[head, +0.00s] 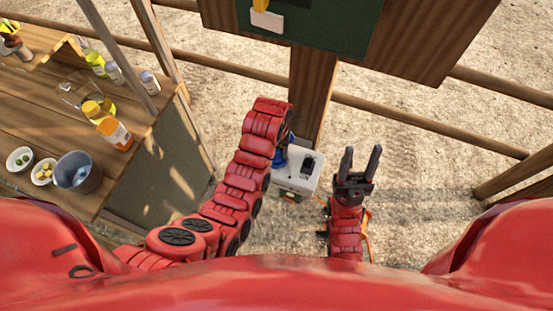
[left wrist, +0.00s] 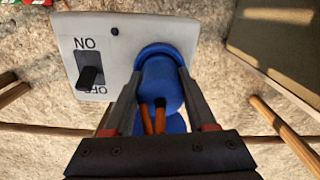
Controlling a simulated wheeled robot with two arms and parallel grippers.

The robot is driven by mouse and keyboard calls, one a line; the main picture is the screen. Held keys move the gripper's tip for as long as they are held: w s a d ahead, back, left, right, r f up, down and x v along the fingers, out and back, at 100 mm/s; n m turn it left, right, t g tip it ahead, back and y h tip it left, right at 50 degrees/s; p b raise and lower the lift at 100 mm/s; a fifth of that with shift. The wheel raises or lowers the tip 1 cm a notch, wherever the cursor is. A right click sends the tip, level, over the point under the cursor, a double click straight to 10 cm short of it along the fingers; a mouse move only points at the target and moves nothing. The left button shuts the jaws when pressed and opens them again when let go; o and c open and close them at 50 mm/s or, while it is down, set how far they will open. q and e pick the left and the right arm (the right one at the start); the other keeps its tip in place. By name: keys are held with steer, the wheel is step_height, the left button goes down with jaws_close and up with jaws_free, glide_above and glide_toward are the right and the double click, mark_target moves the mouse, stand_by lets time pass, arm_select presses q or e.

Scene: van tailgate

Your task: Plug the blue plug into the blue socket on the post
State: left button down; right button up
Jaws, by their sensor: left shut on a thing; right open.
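The blue plug (left wrist: 160,88) is between the fingers of my left gripper (left wrist: 159,76), which is shut on it. The plug's front end is at the blue socket (left wrist: 168,50), a round collar on a white box; I cannot tell how deep it sits. The white box (head: 301,180) is at the wooden post (head: 313,85) in the head view. Some blue (head: 280,158) shows there beside my left arm, which hides most of the left gripper. My right gripper (head: 360,165) is open and empty, to the right of the box.
The white box carries a black switch (left wrist: 90,78) with ON and OFF labels. A wooden table (head: 40,110) with bottles, bowls and a grey bucket (head: 77,172) stands at the left. Wooden rails (head: 430,125) run behind the post. The sandy ground at the right is mostly clear.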

arm_select(q)
steer(key=shift+c, duration=0.7)
jaws_free()
step_height(320, 180, up, 5)
steer(key=p, duration=0.2)
steer(key=shift+p, duration=0.35)
step_height(320, 180, up, 7)
steer(key=p, duration=0.6)
steer(key=shift+p, duration=0.3)
steer(key=shift+f, duration=0.1)
